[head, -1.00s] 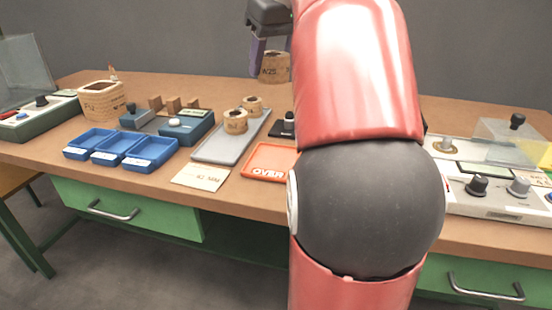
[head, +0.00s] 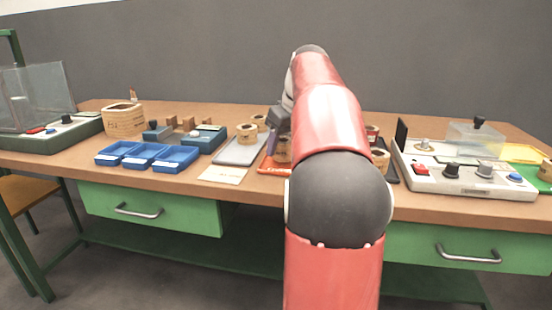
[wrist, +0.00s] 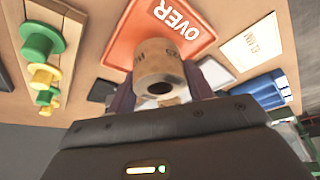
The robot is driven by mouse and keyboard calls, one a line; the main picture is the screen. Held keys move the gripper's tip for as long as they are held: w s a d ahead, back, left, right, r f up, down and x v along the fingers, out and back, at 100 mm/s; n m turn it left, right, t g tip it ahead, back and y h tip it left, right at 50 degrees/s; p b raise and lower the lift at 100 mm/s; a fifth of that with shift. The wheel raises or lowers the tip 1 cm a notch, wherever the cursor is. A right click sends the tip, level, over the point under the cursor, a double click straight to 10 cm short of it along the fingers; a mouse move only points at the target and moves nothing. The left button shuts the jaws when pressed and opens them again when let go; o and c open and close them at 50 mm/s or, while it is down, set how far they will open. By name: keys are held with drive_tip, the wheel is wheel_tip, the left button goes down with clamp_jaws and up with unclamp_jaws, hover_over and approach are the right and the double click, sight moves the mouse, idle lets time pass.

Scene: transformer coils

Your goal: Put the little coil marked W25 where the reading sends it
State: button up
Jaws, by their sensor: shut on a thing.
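The little coil W25 (head: 284,149) is a tan, paper-wrapped cylinder with a dark hole. It also fills the middle of the wrist view (wrist: 158,58). My gripper (wrist: 158,88) is shut on it, a dark finger on each side. In the wrist view the coil covers part of the orange tray (wrist: 132,42) marked OVER. The same tray shows partly in the head view (head: 266,170), mostly behind my arm. Whether the coil touches the tray cannot be told. The mark on the coil is not readable now.
Blue bins (head: 175,160), a paper card (head: 222,174) and a blue-grey instrument (head: 205,140) lie farther left. A control panel (head: 470,178) stands at right. My arm hides the bench middle.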

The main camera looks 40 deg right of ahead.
drive_tip(key=shift+f, duration=0.75)
drive_tip(key=shift+r, duration=0.15)
drive_tip(key=o, duration=1.1)
drive_tip(key=shift+o, duration=0.2)
drive_tip(key=shift+r, duration=0.15)
drive_tip(key=p+v, duration=0.3)
drive_tip(key=v, duration=0.8)
drive_tip(key=shift+s+r, duration=0.15)
drive_tip(key=shift+r, duration=0.2)
